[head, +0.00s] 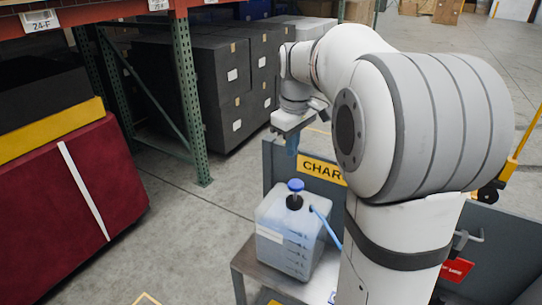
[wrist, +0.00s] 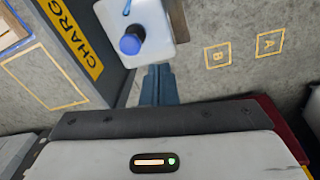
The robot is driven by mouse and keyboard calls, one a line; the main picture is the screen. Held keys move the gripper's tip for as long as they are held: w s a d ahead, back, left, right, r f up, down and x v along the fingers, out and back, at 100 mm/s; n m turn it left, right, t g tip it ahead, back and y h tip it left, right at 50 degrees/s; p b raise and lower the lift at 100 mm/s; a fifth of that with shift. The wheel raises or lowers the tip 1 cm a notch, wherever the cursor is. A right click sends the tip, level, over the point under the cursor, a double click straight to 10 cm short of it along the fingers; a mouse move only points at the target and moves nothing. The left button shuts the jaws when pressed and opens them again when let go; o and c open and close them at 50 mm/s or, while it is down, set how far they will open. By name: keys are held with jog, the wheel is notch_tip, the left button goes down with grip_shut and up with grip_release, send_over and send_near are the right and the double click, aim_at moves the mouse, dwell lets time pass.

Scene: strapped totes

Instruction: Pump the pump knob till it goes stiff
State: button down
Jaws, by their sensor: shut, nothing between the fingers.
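The blue pump knob (head: 295,185) stands upright on a dark neck on top of a translucent white jug (head: 272,255). In the wrist view the knob (wrist: 130,44) shows as a round blue cap near the top, on the jug (wrist: 168,28). My gripper (head: 291,150) is shut and empty. It points down above and beyond the knob in the head view, apart from it. In the wrist view the closed fingertips (wrist: 158,68) lie to the right of and below the knob. Part of the jug's right side is hidden behind my arm in the head view.
The jug stands on a grey stand (head: 243,262) beside a grey panel with a yellow charge sign (head: 318,170). A blue hose (head: 327,228) runs from the jug's top. A shelf upright (head: 187,100), dark boxes (head: 225,75) and a strapped red tote (head: 75,190) stand to the left.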

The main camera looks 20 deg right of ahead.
aim_at(296, 183)
jog(key=w+d+f+n+g, duration=0.1)
jog(key=w+d+f+n, duration=0.1)
jog(key=w+d, duration=0.3)
jog(key=w, duration=0.3)
jog(key=shift+w+f+n, duration=0.15)
jog(key=shift+n, duration=0.25)
notch_tip(296, 183, down, 14)
jog(key=shift+p, duration=0.85)
notch_tip(296, 183, down, 5)
jog(key=b, duration=0.3)
jog(key=shift+s, duration=0.2)
